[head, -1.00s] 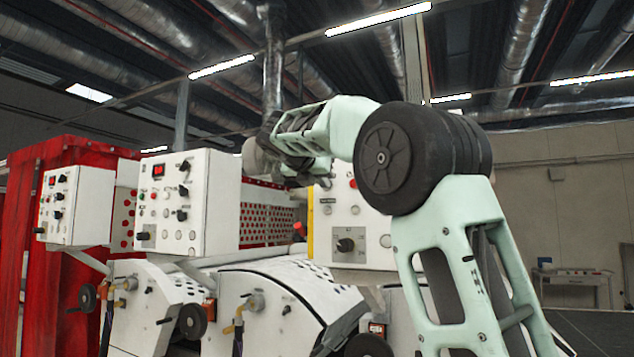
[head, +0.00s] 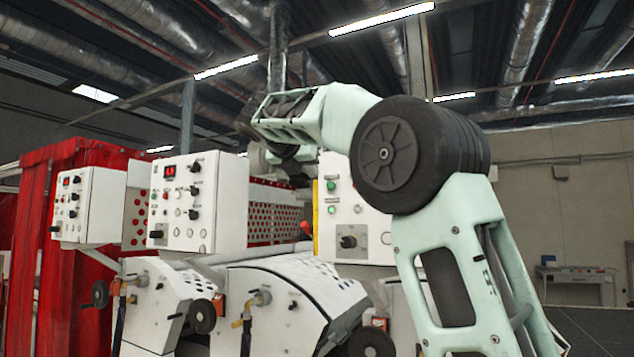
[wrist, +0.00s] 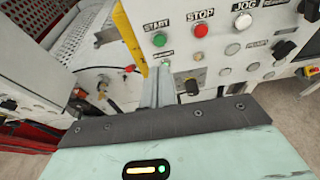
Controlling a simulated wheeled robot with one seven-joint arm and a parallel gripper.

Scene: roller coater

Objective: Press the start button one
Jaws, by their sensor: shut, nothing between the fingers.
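The white control panel (wrist: 222,50) fills the upper part of the wrist view. A green button (wrist: 159,40) sits under the label START at its left side, with a red button (wrist: 200,30) under STOP and a white one under JOG to the right. A smaller label, too blurred to read, is below the green button. My gripper (wrist: 163,74) is shut and empty, its tips just below the green button and seemingly apart from the panel. In the head view two green buttons, upper (head: 331,185) and lower (head: 331,209), show on the right panel; my fingertips are not clear there.
A black rotary knob (wrist: 192,87) sticks out just right of my fingers, and a yellow strip (wrist: 130,38) runs along the panel's left edge. Two similar panels (head: 205,205) stand to the left in the head view. Red curtains hang at far left.

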